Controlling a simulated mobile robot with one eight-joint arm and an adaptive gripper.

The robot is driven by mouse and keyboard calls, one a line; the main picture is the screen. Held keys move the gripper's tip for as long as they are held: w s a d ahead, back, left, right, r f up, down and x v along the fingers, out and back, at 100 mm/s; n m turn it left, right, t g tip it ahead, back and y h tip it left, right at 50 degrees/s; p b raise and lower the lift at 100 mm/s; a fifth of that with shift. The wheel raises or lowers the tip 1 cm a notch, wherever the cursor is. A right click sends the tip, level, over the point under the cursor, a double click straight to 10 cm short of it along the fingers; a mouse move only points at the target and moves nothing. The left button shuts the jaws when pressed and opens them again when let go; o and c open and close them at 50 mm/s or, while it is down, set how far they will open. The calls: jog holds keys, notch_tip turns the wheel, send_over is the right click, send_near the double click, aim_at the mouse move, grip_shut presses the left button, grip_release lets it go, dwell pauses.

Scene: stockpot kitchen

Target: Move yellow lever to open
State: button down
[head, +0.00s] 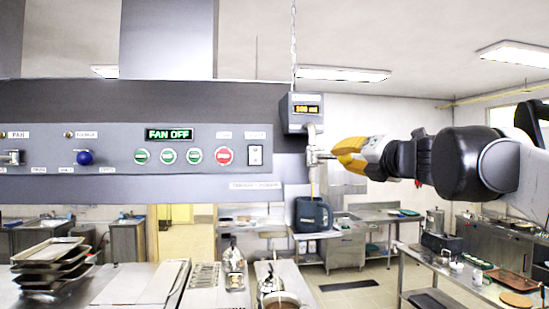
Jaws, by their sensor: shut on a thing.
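A dispenser box (301,112) with a lit orange display hangs at the right end of the dark panel, and a pale metal valve (311,150) hangs under it. My gripper (334,154) reaches in from the right, its yellow fingers shut at the valve's right side on the lever. The lever is mostly hidden between the fingers, so its exact angle cannot be told. A thin yellowish line (313,184) runs down from the valve toward a dark blue-grey container (313,215) below.
The panel (110,108) carries a "FAN OFF" display (169,134), several round buttons, a blue knob (84,157) and a switch (255,155). Below are stacked trays (50,252) and a steel counter (140,283). A metal table (455,275) stands at right.

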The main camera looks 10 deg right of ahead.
jog(key=c, duration=1)
grip_release()
jog(key=shift+d, duration=0.2)
jog(key=shift+c, duration=0.2)
jog(key=shift+a, duration=0.1)
jog(key=s+d, duration=0.2)
jog(key=s, duration=0.9)
jog(key=shift+s+d, duration=0.2)
jog(key=shift+s, duration=0.2)
